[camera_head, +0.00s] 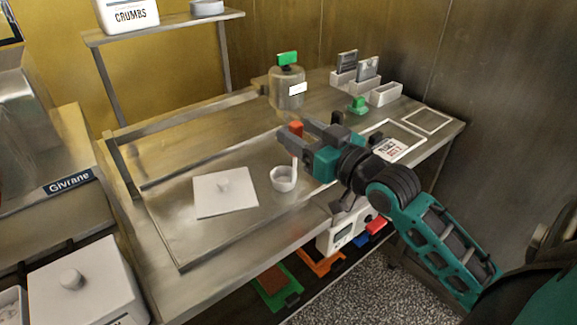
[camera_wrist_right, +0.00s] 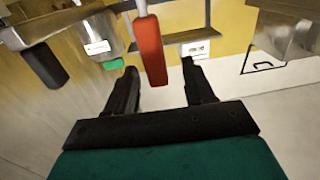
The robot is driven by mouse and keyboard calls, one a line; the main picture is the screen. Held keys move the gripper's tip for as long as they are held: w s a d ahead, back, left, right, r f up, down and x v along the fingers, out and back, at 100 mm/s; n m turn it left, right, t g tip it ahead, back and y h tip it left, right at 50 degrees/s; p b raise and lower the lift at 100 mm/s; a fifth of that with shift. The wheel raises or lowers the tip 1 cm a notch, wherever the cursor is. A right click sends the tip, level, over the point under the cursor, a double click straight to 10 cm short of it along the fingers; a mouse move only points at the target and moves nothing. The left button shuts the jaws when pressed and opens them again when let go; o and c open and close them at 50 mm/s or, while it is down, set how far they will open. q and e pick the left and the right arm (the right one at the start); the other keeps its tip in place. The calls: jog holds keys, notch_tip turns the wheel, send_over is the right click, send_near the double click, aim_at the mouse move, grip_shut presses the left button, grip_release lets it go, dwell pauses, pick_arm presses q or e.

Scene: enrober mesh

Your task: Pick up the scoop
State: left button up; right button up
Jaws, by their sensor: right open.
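The scoop (camera_head: 283,180) is a small pale cup with an upright handle and a red grip at its top. It stands on the metal worktop, right of a white lidded square. My right gripper (camera_head: 299,131) is open at the height of the red grip. In the right wrist view the red grip (camera_wrist_right: 151,50) shows between the spread fingers (camera_wrist_right: 160,66), closer to the left finger. I cannot tell whether a finger touches it. The gripper partly hides the handle in the head view. My left gripper is not in view.
The white square lid (camera_head: 224,195) lies left of the scoop. A metal canister (camera_head: 287,88) with a green top stands behind. White holders (camera_head: 386,93) and a green-knobbed item (camera_head: 357,105) stand back right. A shelf (camera_head: 165,27) with a crumbs bin is at the back left.

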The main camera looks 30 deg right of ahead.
jog(key=w, duration=0.4)
jog(key=shift+w+a, duration=0.2)
jog(key=shift+w, duration=0.2)
grip_shut()
